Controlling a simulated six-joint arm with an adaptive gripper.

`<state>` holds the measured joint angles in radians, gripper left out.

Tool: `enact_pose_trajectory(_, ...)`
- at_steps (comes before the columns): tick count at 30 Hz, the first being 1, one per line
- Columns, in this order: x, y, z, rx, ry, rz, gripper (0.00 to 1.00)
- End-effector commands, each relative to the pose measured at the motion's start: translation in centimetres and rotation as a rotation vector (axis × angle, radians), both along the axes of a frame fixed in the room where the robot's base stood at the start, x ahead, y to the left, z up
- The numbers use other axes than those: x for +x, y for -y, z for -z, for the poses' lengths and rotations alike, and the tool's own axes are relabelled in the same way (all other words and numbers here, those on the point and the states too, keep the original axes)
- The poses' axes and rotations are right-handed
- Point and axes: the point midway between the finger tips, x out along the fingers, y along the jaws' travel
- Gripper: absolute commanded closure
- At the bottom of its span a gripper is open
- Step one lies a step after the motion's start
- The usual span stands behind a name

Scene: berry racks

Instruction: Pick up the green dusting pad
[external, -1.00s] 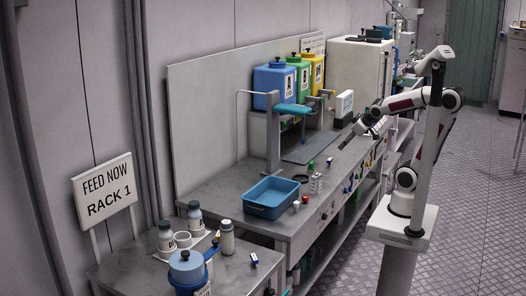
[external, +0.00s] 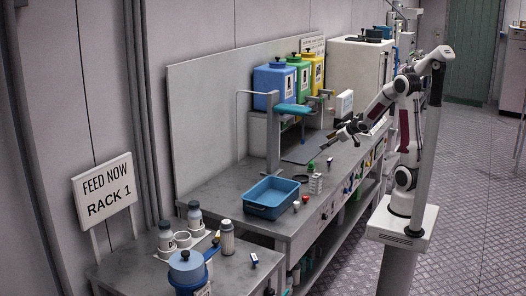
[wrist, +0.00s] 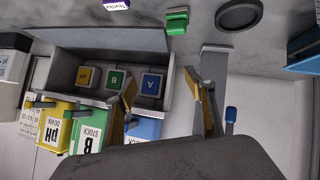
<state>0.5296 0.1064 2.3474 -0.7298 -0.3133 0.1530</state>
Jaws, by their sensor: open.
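A small green block-like item (external: 311,165), likely the green dusting pad, lies on the grey bench to the right of the blue tray. It also shows at the top of the wrist view as a green piece (wrist: 177,20) with a raised middle. My gripper (external: 335,134) is above the bench, up and to the right of the green item, and apart from it. In the wrist view my gripper (wrist: 162,84) has its two fingers spread with nothing held between them.
Blue, green and yellow containers (external: 274,82) stand on a raised stand behind, with a faucet-like blue arm (external: 293,110) in front.

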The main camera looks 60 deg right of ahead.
Motion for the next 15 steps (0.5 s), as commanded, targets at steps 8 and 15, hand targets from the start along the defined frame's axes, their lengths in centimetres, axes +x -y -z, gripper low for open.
enact_pose_trajectory(8, 1.6, 1.7, 3.9, 0.052, 0.049, -0.082, 0.46)
enact_pose_trajectory(15, 2.1, 2.4, 7.2, 0.129, 0.105, -0.156, 0.46)
